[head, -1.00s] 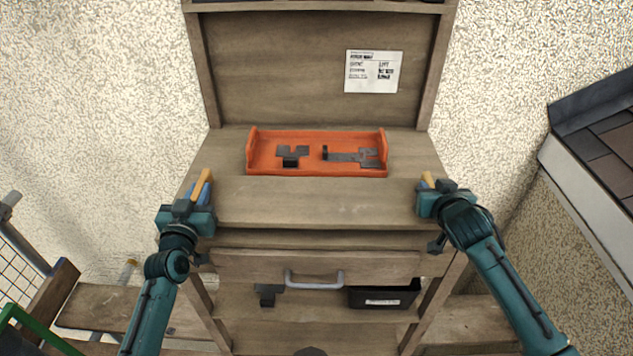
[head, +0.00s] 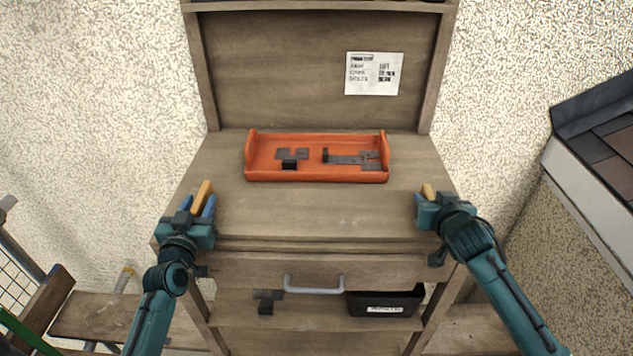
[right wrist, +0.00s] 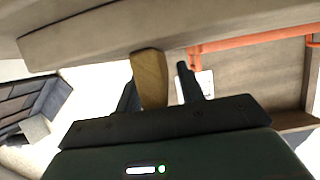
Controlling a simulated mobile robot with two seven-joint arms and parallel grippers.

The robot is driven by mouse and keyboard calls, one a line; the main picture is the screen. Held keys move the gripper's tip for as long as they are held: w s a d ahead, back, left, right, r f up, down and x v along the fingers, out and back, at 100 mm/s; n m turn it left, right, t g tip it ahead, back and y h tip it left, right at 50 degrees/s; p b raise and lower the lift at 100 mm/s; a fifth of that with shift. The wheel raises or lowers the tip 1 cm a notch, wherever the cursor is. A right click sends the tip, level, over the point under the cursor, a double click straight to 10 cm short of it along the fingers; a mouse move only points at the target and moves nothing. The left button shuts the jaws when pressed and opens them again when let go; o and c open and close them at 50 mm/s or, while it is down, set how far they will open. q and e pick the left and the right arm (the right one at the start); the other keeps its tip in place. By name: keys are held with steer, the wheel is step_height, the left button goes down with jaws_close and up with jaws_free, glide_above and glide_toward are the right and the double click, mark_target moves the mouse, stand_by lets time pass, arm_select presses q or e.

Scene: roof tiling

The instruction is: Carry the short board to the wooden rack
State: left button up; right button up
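The wooden rack (head: 300,85) stands in front of me with a back panel, a worktop, a drawer and lower shelves. The short board (head: 315,213) appears to lie along the front of the worktop; it blends with the wood, so its edges are hard to tell. A yellowish wooden tab shows at each end. My left gripper (head: 197,205) is at the left end, its blue fingers apart on either side of the tab. My right gripper (head: 426,198) is at the right end; in the right wrist view its fingers (right wrist: 160,85) stand apart around a tab, with a gap.
An orange tray (head: 316,177) with dark metal pieces sits on the worktop behind the board. A white paper (head: 373,73) is on the back panel. The drawer has a grey handle (head: 314,288). A black bin (head: 385,301) stands below. A tiled roof piece (head: 605,130) is at right.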

arm_select(q)
steer(key=shift+s, duration=0.1)
arm_select(e)
steer(key=shift+s, duration=0.15)
arm_select(q)
steer(key=s, duration=1.1)
steer(key=shift+s+a, duration=0.2)
steer(key=shift+s, duration=0.2)
arm_select(e)
steer(key=v, duration=1.1)
steer(key=shift+s+r, duration=0.3)
steer(key=shift+a, duration=0.1)
